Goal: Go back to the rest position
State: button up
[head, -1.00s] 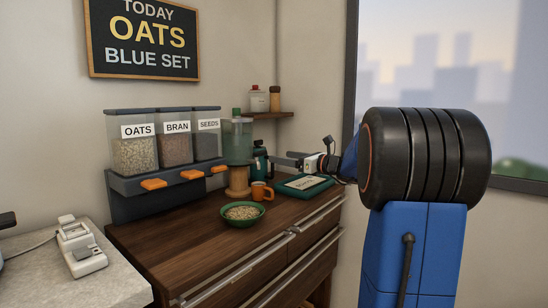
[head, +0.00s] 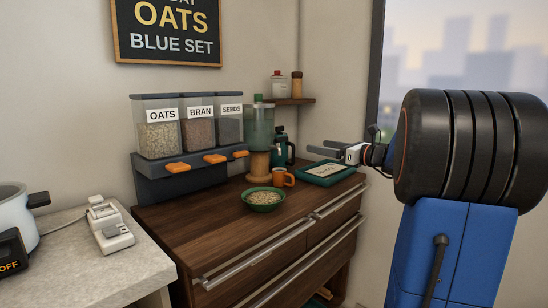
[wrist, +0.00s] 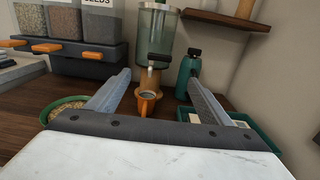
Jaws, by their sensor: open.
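My gripper (head: 325,147) is open and empty, held above the wooden counter near the green tray (head: 350,177). Its two grey fingers are spread apart in the wrist view (wrist: 155,85). Between them, farther off, an orange mug (wrist: 146,104) stands in front of the drink dispenser (wrist: 153,38). A green bowl of oats (head: 264,203) sits on the counter, left of the orange mug (head: 289,180) and apart from my gripper. In the wrist view the left finger partly covers the bowl (wrist: 50,110).
A dispenser rack (head: 183,183) with oats, bran and seeds bins stands at the back left. A dark green flask (head: 281,150) stands behind the tray. A wall shelf (head: 290,101) holds two bottles. A pale worktop (head: 140,264) with a pot (head: 12,205) is at the left.

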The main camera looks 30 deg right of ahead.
jog(key=s+a+f+n+g, duration=0.2)
jog(key=a+f+n, duration=0.1)
jog(key=a, duration=0.4)
jog(key=s+a+f+n+g+y, duration=0.1)
jog(key=s+a+f+n+g, duration=0.1)
jog(key=a, duration=0.5)
jog(key=s+a+f+n+g, duration=0.2)
jog(key=s+a+f+n, duration=0.2)
jog(key=a, duration=0.3)
jog(key=shift+a+n+g, duration=0.25)
jog(key=shift+n+g, duration=0.15)
jog(key=shift+n, duration=0.2)
jog(key=s+a+f+n, duration=0.1)
jog(key=s+a, duration=0.1)
jog(key=s+a+f+n+g, duration=0.1)
jog(key=s+f+n, duration=0.1)
jog(key=s+a+f+n+g, duration=0.1)
jog(key=s+a, duration=0.1)
jog(key=shift+a+f, duration=0.3)
jog(key=s+f+n+g+h, duration=0.1)
jog(key=s+f+n+h, duration=0.2)
jog(key=s+f+n, duration=0.4)
jog(key=s+f+n+g+h, duration=0.2)
jog(key=s+f+n+h, duration=0.2)
jog(key=s+n, duration=0.6)
jog(key=s+f, duration=0.2)
jog(key=s, duration=0.2)
jog(key=shift+a+f+n, duration=0.3)
jog(key=shift+a+f, duration=0.05)
jog(key=shift+c, duration=0.2)
